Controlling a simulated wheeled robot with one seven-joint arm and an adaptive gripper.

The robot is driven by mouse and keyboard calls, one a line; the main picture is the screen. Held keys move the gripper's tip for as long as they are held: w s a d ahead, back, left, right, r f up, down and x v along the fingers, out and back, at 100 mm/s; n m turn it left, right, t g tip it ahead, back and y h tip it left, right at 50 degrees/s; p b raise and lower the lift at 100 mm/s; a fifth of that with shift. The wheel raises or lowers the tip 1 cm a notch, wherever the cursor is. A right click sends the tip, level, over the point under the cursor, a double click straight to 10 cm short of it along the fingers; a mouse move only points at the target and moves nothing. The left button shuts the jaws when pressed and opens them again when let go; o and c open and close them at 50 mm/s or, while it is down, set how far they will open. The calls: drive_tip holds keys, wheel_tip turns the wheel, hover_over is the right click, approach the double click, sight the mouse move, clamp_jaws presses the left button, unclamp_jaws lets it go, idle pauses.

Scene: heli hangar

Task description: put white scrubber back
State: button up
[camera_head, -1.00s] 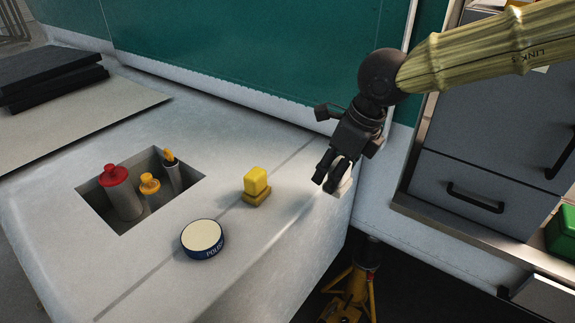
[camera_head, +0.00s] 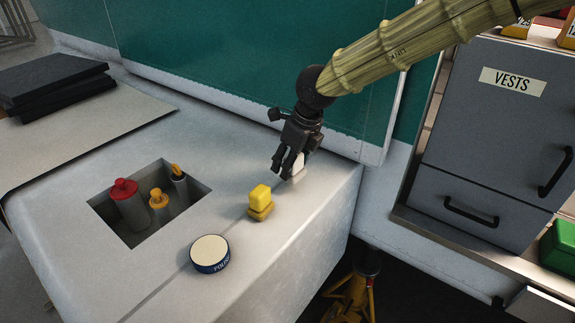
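A white block, which looks like the white scrubber (camera_head: 299,164), is at the fingers of my gripper (camera_head: 284,167). The dark fingers hide much of it. My gripper appears shut on it, over the back part of the pale worktop (camera_head: 325,200). I cannot tell whether the block touches the worktop. A yellow scrubber-like block (camera_head: 261,202) stands on the worktop in front of and left of my gripper. A recess (camera_head: 140,236) in the worktop, at the left, holds a red-capped bottle (camera_head: 127,203), a yellow-capped bottle (camera_head: 160,203) and a slim orange-tipped item (camera_head: 178,179).
A round polish tin (camera_head: 210,254) sits near the recess's front right. Black slabs (camera_head: 52,83) lie on a board at back left. A green wall panel (camera_head: 230,70) rises behind. A grey "VESTS" cabinet (camera_head: 490,140) and green box (camera_head: 561,250) are at right.

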sight(300, 157)
drive_tip(key=shift+w+a, duration=0.35)
drive_tip(key=shift+f+p, duration=1.05)
drive_tip(key=shift+f, duration=0.75)
drive_tip(key=o, duration=0.9)
drive_tip(key=b+v, duration=0.3)
drive_tip(key=v, duration=0.9)
